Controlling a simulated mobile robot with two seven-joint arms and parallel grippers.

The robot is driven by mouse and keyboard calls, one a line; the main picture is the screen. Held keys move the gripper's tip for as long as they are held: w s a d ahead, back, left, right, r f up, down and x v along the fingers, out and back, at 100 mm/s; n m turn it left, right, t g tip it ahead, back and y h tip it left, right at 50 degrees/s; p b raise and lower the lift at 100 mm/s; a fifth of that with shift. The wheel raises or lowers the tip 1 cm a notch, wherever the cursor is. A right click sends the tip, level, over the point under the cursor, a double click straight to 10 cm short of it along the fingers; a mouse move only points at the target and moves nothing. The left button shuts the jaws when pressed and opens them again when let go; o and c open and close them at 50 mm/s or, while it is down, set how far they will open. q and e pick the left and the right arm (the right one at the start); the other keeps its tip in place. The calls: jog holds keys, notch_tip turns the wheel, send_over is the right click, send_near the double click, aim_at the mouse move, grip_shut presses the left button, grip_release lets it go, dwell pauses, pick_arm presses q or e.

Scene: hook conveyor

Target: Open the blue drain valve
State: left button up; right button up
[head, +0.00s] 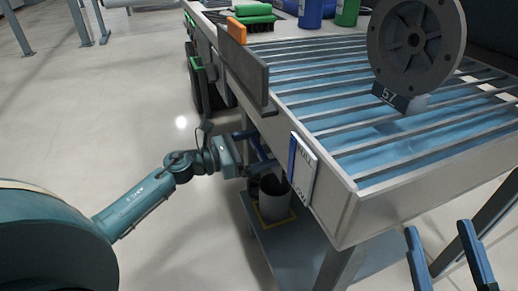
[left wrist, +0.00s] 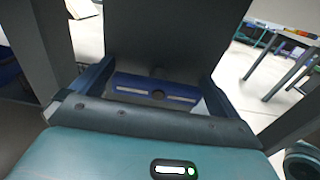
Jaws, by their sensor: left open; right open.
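A blue bar with pale strips and a dark round centre, which looks like the blue drain valve's handle (left wrist: 132,90), shows in the left wrist view. My left gripper (left wrist: 157,78) is open, with one finger on each side of it; whether they touch it I cannot tell. In the head view my left gripper (head: 254,150) reaches under the tank's near side, and the valve cannot be told apart from its blue fingers there. My right gripper (head: 437,228) is open and empty at the lower right, in front of the tank.
The slatted tank (head: 345,205) holds blue liquid. A FULL/LOW level plate (head: 303,172) hangs on its side. A dark bucket (head: 272,187) stands on the lower shelf (head: 285,243) below, inside a yellow outline. A round flange (head: 414,42) labelled 57 hangs above the slats. Floor at left is clear.

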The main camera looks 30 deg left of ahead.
pick_arm(q)
jog(key=c, duration=0.7)
